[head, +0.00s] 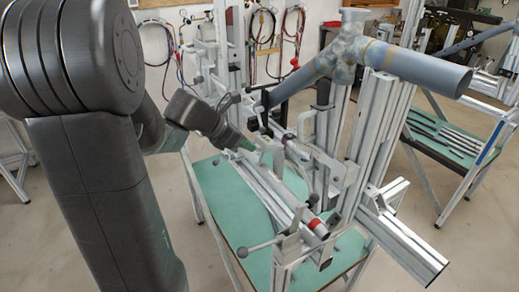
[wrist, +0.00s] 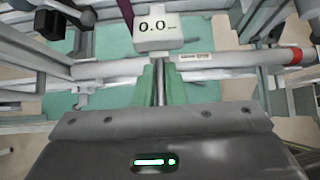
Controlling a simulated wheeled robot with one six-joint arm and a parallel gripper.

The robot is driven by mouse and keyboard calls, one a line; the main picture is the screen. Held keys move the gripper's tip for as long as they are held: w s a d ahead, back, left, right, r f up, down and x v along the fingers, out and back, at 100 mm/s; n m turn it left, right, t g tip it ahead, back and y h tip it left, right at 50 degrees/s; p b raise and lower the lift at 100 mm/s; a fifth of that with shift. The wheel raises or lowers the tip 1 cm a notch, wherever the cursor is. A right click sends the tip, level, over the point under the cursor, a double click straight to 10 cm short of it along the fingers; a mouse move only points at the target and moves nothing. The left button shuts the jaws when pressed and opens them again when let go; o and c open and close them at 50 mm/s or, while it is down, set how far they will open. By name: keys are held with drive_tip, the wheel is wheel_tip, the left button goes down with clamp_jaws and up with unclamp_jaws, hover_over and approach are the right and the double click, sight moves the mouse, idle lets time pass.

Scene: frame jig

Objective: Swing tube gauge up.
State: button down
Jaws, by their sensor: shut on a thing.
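The tube gauge (wrist: 229,60) shows in the wrist view as a long grey tube lying across the picture, with a label and a red band near its right end. A white readout box (wrist: 155,30) showing 0.0 sits at its middle. A thin metal stem below the box lies between the green fingers of my gripper (wrist: 161,88), which is shut on it. In the head view the tube gauge (head: 290,203) lies low along the jig, its red-banded end towards the camera. My gripper (head: 246,147) reaches it from the left. My fingers hide part of the stem.
The jig's aluminium uprights (head: 375,125) stand close to the right of my gripper. A thick blue-grey tube frame (head: 420,72) spans above them. Clamps with black handles (head: 323,92) surround the gauge. A green table top (head: 225,190) lies underneath.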

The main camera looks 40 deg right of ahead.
sight(260, 140)
drive_tip(key=shift+d+r+p, duration=0.2)
drive_tip(key=shift+r+p, duration=0.2)
drive_tip(key=shift+r, duration=0.05)
drive_tip(key=shift+d+r+p, duration=0.2)
drive_tip(key=shift+r+p, duration=0.2)
drive_tip(key=shift+r, duration=0.05)
drive_tip(key=shift+d+r, duration=0.15)
drive_tip(key=shift+d, duration=0.05)
drive_tip(key=shift+s+d+r+p, duration=0.1)
drive_tip(key=shift+d+r+p, duration=0.4)
drive_tip(key=shift+r+p, duration=0.35)
drive_tip(key=shift+d, duration=0.25)
drive_tip(key=shift+s+d+r+p, duration=0.15)
drive_tip(key=shift+d+r+p, duration=0.6)
drive_tip(key=shift+p, duration=0.3)
drive_tip(key=shift+d, duration=0.15)
drive_tip(key=shift+d, duration=0.1)
